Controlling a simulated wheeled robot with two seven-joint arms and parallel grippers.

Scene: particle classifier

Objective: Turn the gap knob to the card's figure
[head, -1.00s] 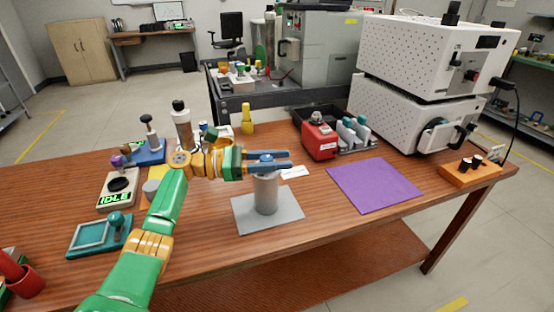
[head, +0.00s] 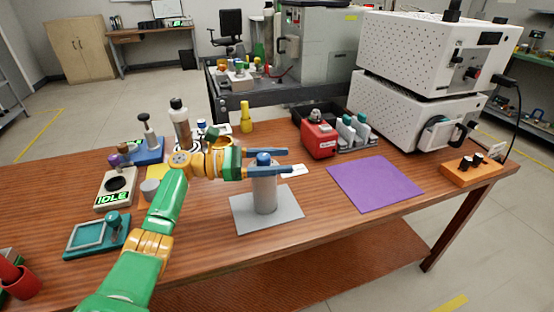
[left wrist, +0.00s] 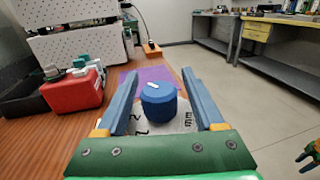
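The blue gap knob (head: 264,158) sits on top of a grey cylinder (head: 266,192), which stands upright on a grey plate (head: 285,213). In the left wrist view the knob (left wrist: 158,103) has a white mark on top, and figures show on the pale dial (left wrist: 178,124) around it. My left gripper (head: 275,161) is open, with one blue finger on each side of the knob and a gap to each in the wrist view. A small white card (head: 295,171) lies behind the cylinder; its figure is too small to read. Part of my right gripper (left wrist: 310,157) shows at the wrist view's right edge.
A purple mat (head: 374,184) lies right of the plate. A red box (head: 319,139) and a rack of bottles (head: 352,132) stand behind it. White machines (head: 400,110) are stacked at the back right. An orange block with black knobs (head: 470,171) is at the right end.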

